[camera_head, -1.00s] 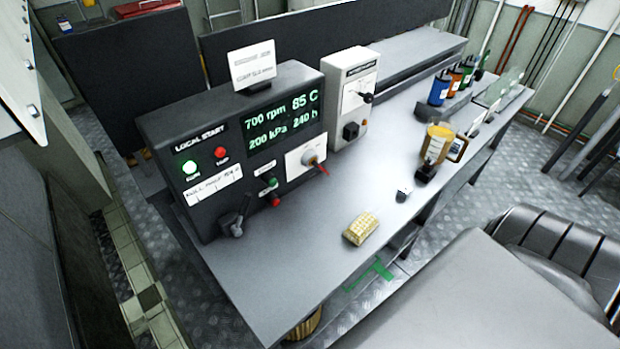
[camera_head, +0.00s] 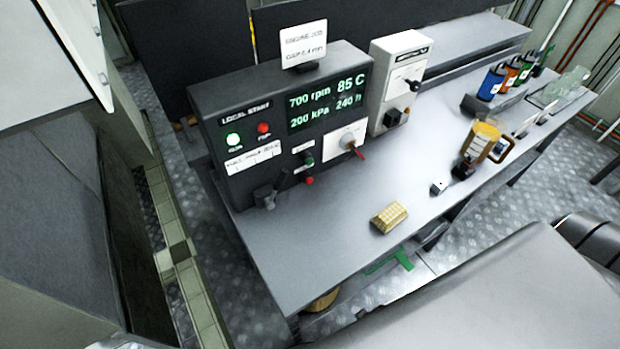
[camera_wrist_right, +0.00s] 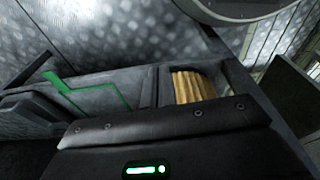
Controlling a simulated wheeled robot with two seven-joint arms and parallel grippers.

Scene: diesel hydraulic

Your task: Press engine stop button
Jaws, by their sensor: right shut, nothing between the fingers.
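The dark engine control panel (camera_head: 290,120) marked LOCAL START stands on the grey bench in the head view. A red button (camera_head: 309,181) sits low on its front, just below a green button (camera_head: 309,160). In the right wrist view, the dark body of my right gripper (camera_wrist_right: 165,135) fills the lower part, shut and empty, apart from the panel. My left gripper is in neither view.
The grey bench (camera_head: 320,240) holds a yellow ribbed block (camera_head: 389,217), a yellow jug (camera_head: 480,140) and several coloured cans at the far right. A white switch box (camera_head: 398,80) adjoins the panel. A dark lever (camera_head: 266,195) juts out at the panel's lower left. The bench before the panel is mostly clear.

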